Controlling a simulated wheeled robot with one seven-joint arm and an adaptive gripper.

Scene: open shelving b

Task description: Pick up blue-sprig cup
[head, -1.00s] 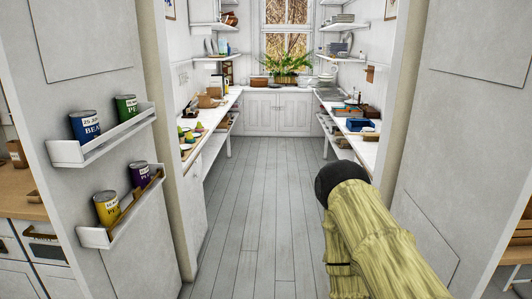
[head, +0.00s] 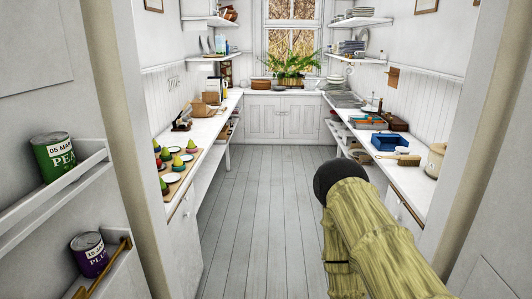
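I cannot pick out the blue-sprig cup. Small crockery stands on the right wall shelves (head: 352,57), too small to tell one piece from another. A yellow-green arm with a black rounded end, which looks like mine, rises from the bottom right and hides part of the floor and the right counter's front. My gripper does not show.
A doorway opens onto a narrow pantry with a clear plank floor (head: 265,200). The left counter (head: 205,133) holds small cone-shaped items. The right counter (head: 410,180) holds a blue box (head: 390,141) and a cream crock (head: 435,160). Can racks (head: 55,190) jut out at left.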

